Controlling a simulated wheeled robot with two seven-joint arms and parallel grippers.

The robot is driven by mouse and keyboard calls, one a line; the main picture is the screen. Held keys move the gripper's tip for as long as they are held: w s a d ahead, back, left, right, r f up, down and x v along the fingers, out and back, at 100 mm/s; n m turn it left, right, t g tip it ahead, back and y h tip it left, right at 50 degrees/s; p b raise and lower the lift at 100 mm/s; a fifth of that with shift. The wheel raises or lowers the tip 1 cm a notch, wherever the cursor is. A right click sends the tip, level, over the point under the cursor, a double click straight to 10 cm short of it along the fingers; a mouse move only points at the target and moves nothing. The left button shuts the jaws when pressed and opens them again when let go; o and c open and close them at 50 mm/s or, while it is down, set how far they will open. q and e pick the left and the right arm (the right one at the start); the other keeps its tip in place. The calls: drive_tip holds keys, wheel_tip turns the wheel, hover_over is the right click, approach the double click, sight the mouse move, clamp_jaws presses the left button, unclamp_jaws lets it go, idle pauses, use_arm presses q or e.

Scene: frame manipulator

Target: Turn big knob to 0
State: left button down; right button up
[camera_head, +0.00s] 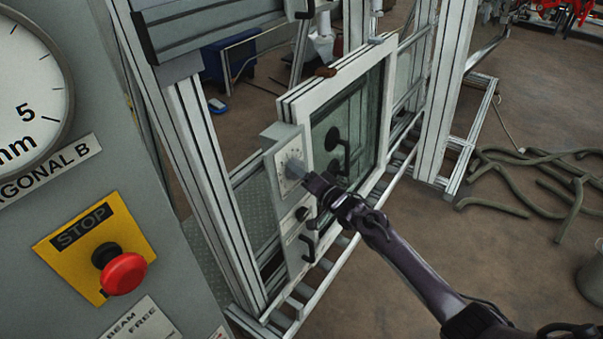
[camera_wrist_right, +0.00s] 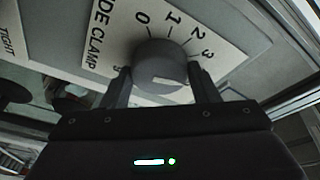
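The big knob (camera_head: 295,168) is a grey round knob on a white dial plate at the left edge of the window frame unit. In the right wrist view the knob (camera_wrist_right: 160,66) has a pale mark on its front face. The numbers 0, 1, 2 and 3 show around its top and right, with "SIDE CLAMP" printed to the left. My right gripper (camera_head: 308,178) reaches it from the right; its fingers (camera_wrist_right: 160,80) lie on both sides of the knob and appear to touch it. The lower dial is partly hidden by the gripper. My left gripper is out of view.
Below the dial on the same panel are a smaller knob (camera_head: 303,213) and a black handle (camera_head: 310,243). A grey cabinet with a red stop button (camera_head: 123,273) fills the left. Floor at the right holds hoses (camera_head: 545,175).

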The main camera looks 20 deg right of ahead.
drive_tip(key=c, duration=0.4)
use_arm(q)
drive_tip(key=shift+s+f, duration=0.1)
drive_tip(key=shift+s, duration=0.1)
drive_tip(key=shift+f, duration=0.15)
use_arm(e)
drive_tip(key=shift+f, duration=0.1)
